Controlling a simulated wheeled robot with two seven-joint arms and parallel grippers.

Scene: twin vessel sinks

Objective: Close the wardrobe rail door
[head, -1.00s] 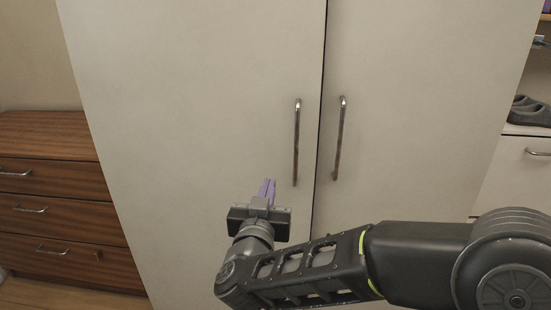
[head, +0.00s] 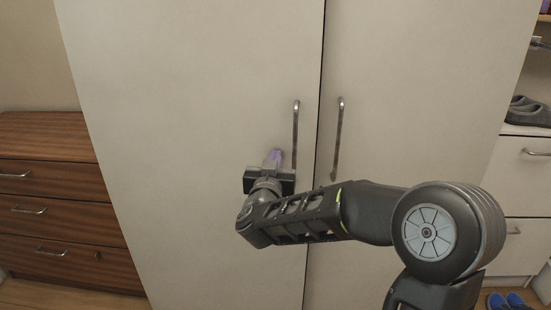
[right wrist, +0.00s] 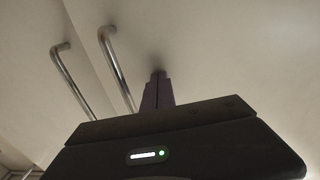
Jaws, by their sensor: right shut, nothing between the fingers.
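The wardrobe has two tall pale doors, a left door (head: 190,110) and a right door (head: 420,90), with a thin dark seam between them. Both look flush or nearly so. The left door has a metal bar handle (head: 295,135) and the right door another (head: 338,140); both handles show in the right wrist view. My right gripper (head: 277,154) is shut and empty, its purple fingers pointing at the left door just left of its handle. In the right wrist view the fingertips (right wrist: 158,74) are at the panel, touching or very close. My left gripper is out of view.
A brown wooden drawer chest (head: 50,200) stands at the left. At the right are an open shelf with grey shoes (head: 528,110), pale drawers (head: 525,170) and blue shoes (head: 508,300) on the floor.

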